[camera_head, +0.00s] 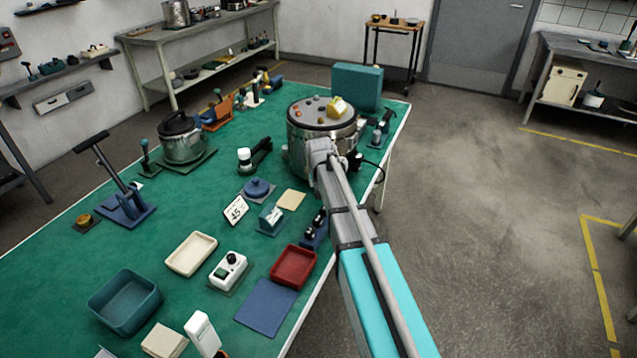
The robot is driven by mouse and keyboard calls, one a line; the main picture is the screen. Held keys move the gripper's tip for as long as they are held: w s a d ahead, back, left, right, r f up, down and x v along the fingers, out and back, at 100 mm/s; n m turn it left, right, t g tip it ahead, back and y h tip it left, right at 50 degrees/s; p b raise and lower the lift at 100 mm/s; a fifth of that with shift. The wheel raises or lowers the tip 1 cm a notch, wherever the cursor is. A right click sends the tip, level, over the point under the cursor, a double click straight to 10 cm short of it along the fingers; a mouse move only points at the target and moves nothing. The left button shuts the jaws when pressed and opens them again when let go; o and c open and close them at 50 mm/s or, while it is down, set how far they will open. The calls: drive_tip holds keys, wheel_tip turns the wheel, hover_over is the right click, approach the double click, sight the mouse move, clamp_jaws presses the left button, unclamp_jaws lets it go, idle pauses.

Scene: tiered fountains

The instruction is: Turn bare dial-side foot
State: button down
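A round metal drum (298,141) stands on the far right part of the green table, with several small orange and brown pieces and a yellow block (340,106) on its top. My arm reaches up to the drum from the lower right. My gripper (322,152) is at the drum's front side and covers part of it. Its fingers are too small and hidden to tell open from shut, or whether they touch the drum. I cannot make out a foot under the drum or a dial on it. A white box with a black knob (231,259) sits on the near part of the table.
The green table (80,262) holds a lidded pot (183,146), a blue lever stand (127,207), a red tray (293,266), a cream tray (191,253) and a teal bin (125,301). A teal box (357,86) stands behind the drum. The floor at right is clear.

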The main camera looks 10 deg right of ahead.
drive_tip(key=shift+m+h, duration=0.3)
drive_tip(key=shift+m, duration=0.5)
drive_tip(key=shift+c, duration=1.6)
unclamp_jaws()
drive_tip(key=shift+n, duration=0.5)
